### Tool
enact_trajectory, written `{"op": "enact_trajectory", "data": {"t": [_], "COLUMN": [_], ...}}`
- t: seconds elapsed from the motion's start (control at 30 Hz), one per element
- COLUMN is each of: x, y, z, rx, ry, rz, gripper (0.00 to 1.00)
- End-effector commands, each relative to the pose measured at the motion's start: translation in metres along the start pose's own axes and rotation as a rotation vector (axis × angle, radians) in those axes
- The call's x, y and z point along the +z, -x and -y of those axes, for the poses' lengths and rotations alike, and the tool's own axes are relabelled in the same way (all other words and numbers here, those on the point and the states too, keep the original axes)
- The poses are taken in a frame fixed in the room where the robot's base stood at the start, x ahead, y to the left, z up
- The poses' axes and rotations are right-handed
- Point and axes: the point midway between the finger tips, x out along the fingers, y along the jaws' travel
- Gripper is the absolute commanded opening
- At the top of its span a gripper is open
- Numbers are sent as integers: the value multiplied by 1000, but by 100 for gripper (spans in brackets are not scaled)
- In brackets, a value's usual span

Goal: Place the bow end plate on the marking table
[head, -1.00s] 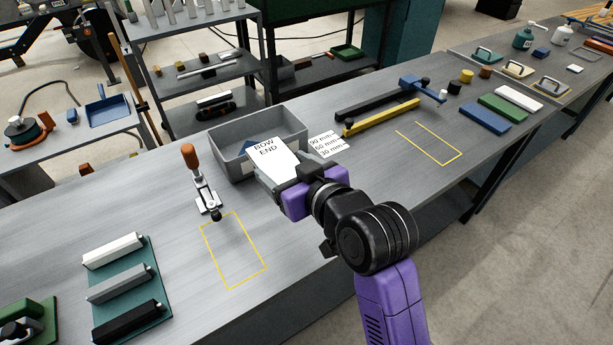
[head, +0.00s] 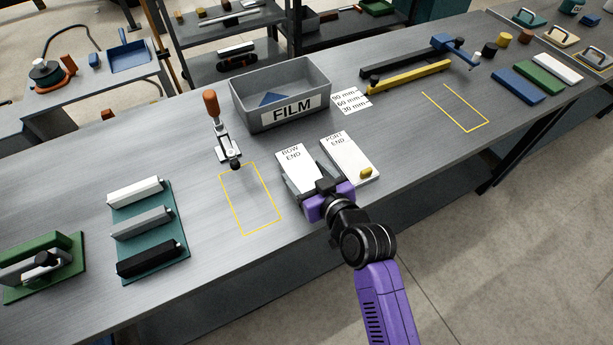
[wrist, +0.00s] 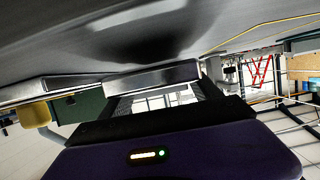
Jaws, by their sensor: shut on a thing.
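The bow end plate (head: 294,166), white and lettered BOW END, is held by its near edge in my gripper (head: 318,192). My gripper is shut on it, above the front part of the grey marking table (head: 190,200). The plate is close to the tabletop, and I cannot tell whether it touches. In the wrist view the plate (wrist: 150,76) shows edge-on between the fingers, with a dark shadow on the table surface (wrist: 60,45). The port end plate (head: 345,155), with a yellow knob, lies just to the right of it.
A grey FILM bin (head: 250,117) stands behind the plates. A toggle clamp (head: 222,140) with an orange handle stands at the left, by an empty yellow outline (head: 233,205). Another yellow outline (head: 488,124) is at the right. Bars on a teal board (head: 150,215) lie left.

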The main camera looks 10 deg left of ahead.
Motion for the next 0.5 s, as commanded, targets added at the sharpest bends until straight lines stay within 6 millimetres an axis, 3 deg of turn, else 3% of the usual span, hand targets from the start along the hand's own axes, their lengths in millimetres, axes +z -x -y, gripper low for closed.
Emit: {"op": "enact_trajectory", "data": {"t": [0.13,0.5], "x": [12,15], "y": [-4,-6], "z": [0,0], "rx": [1,1], "ry": [-1,0], "rz": [-1,-1], "gripper": [24,24]}}
